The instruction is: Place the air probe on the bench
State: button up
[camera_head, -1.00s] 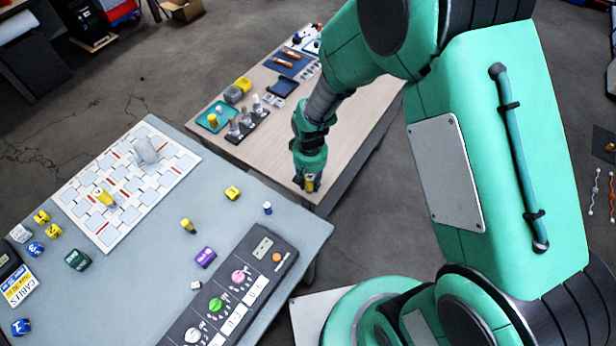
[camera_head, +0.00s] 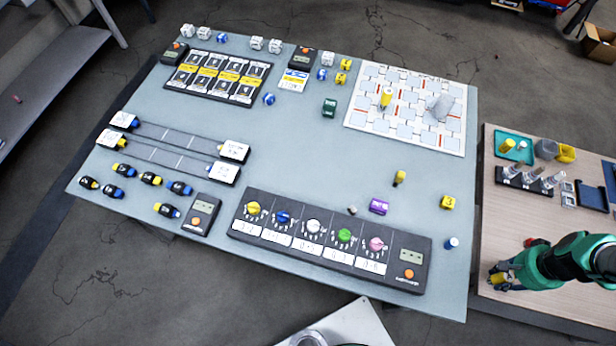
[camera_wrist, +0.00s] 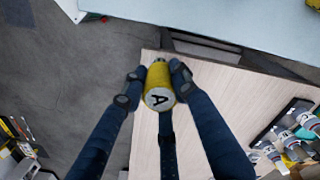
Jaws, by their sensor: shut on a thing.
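The air probe (camera_wrist: 159,84) is a short yellow cylinder with a pale end marked with a black A. My gripper (camera_wrist: 155,78) is shut on it, with dark fingers around its sides. In the head view the held probe (camera_head: 499,279) shows as a small yellow patch over the near left part of the wooden table (camera_head: 500,222). I cannot tell whether it touches the table. The grey-blue bench (camera_head: 300,145) lies to the left, across a narrow gap; its edge (camera_wrist: 225,22) shows at the top of the wrist view.
On the bench stand a dark knob panel (camera_head: 330,240), a purple block (camera_head: 379,206), a yellow cylinder (camera_head: 399,178), a yellow block (camera_head: 447,202), a small blue-and-white cylinder (camera_head: 451,243) and a white grid board (camera_head: 365,112). The bench's front right has bare room.

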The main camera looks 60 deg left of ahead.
notch_tip(320, 180, up, 15)
jog(key=s+a+n+p, duration=0.2)
jog(key=a+n+p, duration=0.4)
jog(key=a, duration=1.9)
jog(key=s+a+n+p, duration=0.2)
jog(key=s+a+n, duration=0.2)
jog(key=s+a, duration=0.5)
jog(key=s+a+n+p, duration=0.2)
jog(key=s+a+n, duration=0.3)
jog(key=a, duration=0.8)
jog(key=shift+m, duration=0.5)
jog(key=f, duration=0.4)
jog(key=s+f, duration=0.1)
jog(key=shift+a+f, duration=0.35)
jog(key=shift+f, duration=0.05)
notch_tip(320, 180, down, 6)
jog(key=shift+f, duration=0.15)
